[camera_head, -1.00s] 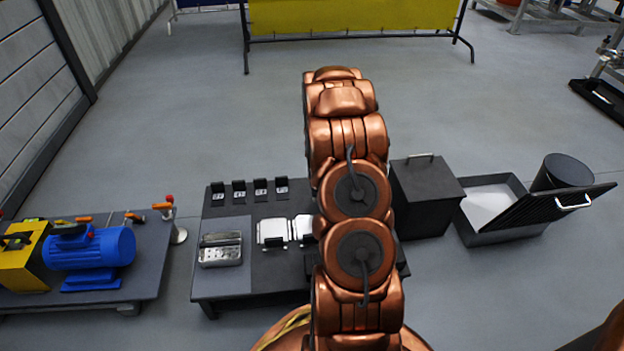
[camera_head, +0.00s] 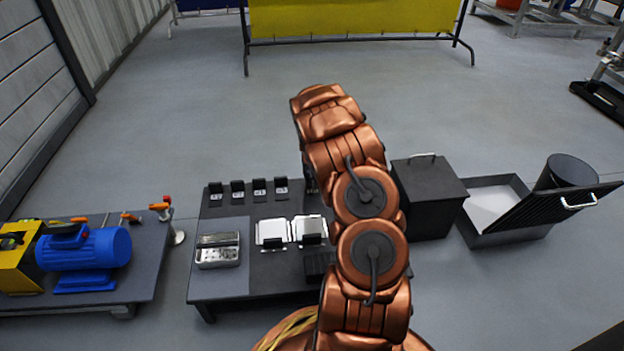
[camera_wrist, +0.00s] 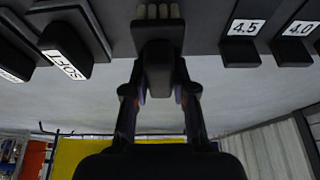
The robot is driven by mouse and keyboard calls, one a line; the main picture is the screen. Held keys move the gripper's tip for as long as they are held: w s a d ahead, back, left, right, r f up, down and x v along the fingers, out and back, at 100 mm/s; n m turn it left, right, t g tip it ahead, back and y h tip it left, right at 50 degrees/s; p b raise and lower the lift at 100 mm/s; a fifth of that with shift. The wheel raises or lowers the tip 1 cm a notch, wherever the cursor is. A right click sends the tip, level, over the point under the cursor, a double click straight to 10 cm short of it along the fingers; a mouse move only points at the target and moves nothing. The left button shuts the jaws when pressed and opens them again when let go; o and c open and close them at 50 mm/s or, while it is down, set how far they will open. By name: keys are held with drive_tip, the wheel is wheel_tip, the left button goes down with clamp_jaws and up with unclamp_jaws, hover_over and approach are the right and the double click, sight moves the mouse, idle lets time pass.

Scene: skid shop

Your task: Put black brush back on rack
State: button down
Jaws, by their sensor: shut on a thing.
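In the wrist view my gripper (camera_wrist: 160,88) is shut on the black brush (camera_wrist: 158,62), a dark block with pale bristle-like tips at its upper end in the picture. The brush lies between a black piece labelled SOFT (camera_wrist: 65,50) on the left and one labelled 4.5 (camera_wrist: 243,42) on the right. The dark rack surface (camera_wrist: 205,25) runs along the top of the wrist view. I cannot tell whether the brush touches it. In the head view my arm hides my gripper and the brush.
The dark table (camera_head: 215,280) holds a row of labelled black pieces (camera_head: 260,190), a metal tray (camera_head: 218,250) and light plates (camera_head: 290,230). A black box (camera_head: 430,195) and an open bin (camera_head: 500,230) stand right. A blue motor (camera_head: 85,250) sits left. The floor behind is clear.

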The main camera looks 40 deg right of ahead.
drive_tip(key=shift+f, duration=0.8)
drive_tip(key=shift+f, duration=0.1)
drive_tip(key=c, duration=0.9)
unclamp_jaws()
drive_tip(key=shift+c, duration=0.2)
drive_tip(key=p+v, duration=0.4)
drive_tip(key=v, duration=0.8)
